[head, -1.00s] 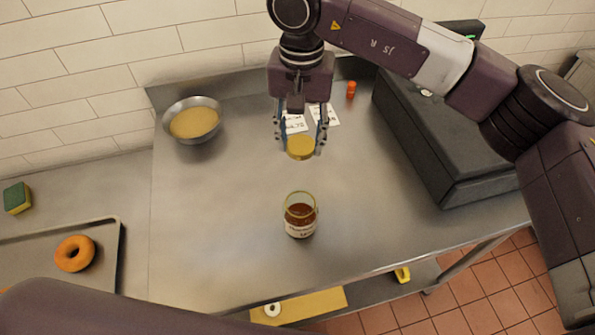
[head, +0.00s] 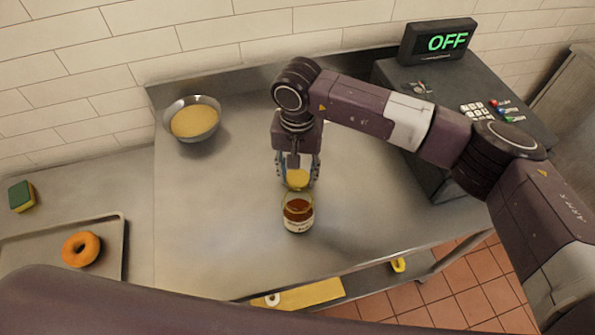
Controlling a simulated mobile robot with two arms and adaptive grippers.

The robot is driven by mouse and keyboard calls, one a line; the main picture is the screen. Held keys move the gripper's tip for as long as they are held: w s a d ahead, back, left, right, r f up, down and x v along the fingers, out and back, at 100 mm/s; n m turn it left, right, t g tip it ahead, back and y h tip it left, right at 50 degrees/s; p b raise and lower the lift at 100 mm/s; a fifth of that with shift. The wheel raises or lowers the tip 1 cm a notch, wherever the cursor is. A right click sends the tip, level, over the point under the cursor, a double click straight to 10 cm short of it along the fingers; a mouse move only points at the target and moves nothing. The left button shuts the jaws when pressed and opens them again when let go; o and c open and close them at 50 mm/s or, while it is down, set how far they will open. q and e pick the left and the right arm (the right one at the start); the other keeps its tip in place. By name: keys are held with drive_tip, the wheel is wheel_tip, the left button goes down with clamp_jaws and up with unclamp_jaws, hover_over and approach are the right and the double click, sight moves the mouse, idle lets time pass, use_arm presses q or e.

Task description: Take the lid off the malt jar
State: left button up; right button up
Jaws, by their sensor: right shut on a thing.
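The malt jar (head: 298,217) stands upright on the steel table, a clear glass jar with brown contents and a white label. Its mouth is open to view at the top front. My right gripper (head: 297,180) is shut on the yellow lid (head: 297,179), which it holds just behind and above the jar's rim. In the picture the lid nearly meets the rim; I cannot tell whether they touch. My left gripper is not in view; only part of my left arm crosses the bottom.
A metal bowl of yellow stuff (head: 194,121) stands at the back left of the steel table (head: 215,220). A dark machine with an OFF display (head: 440,42) stands at the back right.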

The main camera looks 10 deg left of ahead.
drive_tip(key=shift+f, duration=0.2)
drive_tip(key=o, duration=1.3)
drive_tip(key=shift+r, duration=0.1)
